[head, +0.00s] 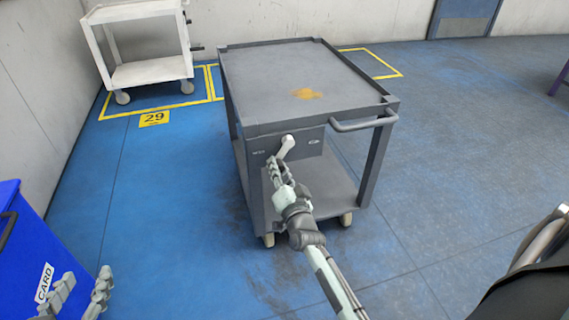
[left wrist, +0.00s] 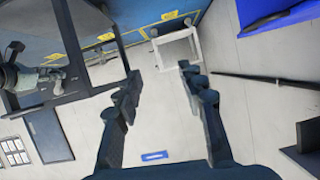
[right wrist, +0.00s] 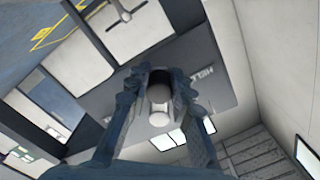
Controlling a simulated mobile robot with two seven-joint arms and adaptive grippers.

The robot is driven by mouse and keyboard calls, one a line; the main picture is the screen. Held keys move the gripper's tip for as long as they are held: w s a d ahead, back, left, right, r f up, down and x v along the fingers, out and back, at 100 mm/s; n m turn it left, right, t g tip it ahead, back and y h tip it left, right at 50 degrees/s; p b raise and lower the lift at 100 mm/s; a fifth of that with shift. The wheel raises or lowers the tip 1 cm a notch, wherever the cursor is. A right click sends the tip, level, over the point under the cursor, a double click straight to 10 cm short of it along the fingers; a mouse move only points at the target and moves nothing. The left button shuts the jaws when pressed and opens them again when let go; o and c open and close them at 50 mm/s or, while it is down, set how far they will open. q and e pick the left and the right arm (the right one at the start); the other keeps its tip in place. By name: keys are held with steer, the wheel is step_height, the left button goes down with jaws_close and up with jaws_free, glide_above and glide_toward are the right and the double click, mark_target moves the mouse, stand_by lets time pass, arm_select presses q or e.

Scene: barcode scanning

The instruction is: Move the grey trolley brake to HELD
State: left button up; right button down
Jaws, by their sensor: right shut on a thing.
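The grey trolley (head: 300,75) stands in the middle of the head view. Its pale brake lever (head: 287,146) is on the near end panel, below the top. In the right wrist view the lever's rounded end (right wrist: 158,94) sits between the fingers, in front of a grey panel with lettering that looks like HELD (right wrist: 203,76). My right gripper (head: 278,172) is shut on the lever; the fingers hide part of it. My left gripper (head: 80,292) is open and empty at the lower left; its spread fingers also show in the left wrist view (left wrist: 165,105).
A blue bin marked CARD (head: 28,245) stands at the left near my left gripper. A white trolley (head: 145,50) stands at the back left by a yellow 29 floor marking (head: 155,118). The trolley's handle (head: 365,123) juts out at its near right.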

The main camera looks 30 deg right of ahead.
arm_select(q)
steer(key=s+a+f+g+y+p, duration=0.1)
steer(key=s+a+f+g+y, duration=0.1)
steer(key=s+a+f+g, duration=0.2)
steer(key=shift+a+f+n, duration=0.3)
steer(key=shift+a+f, duration=0.35)
steer(key=shift+f, duration=0.3)
arm_select(e)
steer(key=shift+w+a+r+m, duration=0.1)
steer(key=shift+a+r+m, duration=0.1)
steer(key=shift+a+m, duration=0.45)
steer(key=shift+w+a+r+m, duration=0.1)
steer(key=shift+a+r+m, duration=0.15)
steer(key=shift+m, duration=0.7)
arm_select(q)
steer(key=shift+s, duration=0.1)
arm_select(e)
steer(key=c, duration=1.3)
jaws_free()
steer(key=shift+a, duration=0.1)
arm_select(q)
steer(key=shift+a, duration=0.1)
arm_select(e)
steer(key=shift+s+f, duration=0.1)
steer(key=shift+s, duration=0.2)
steer(key=v, duration=1.1)
steer(key=shift+s, duration=0.15)
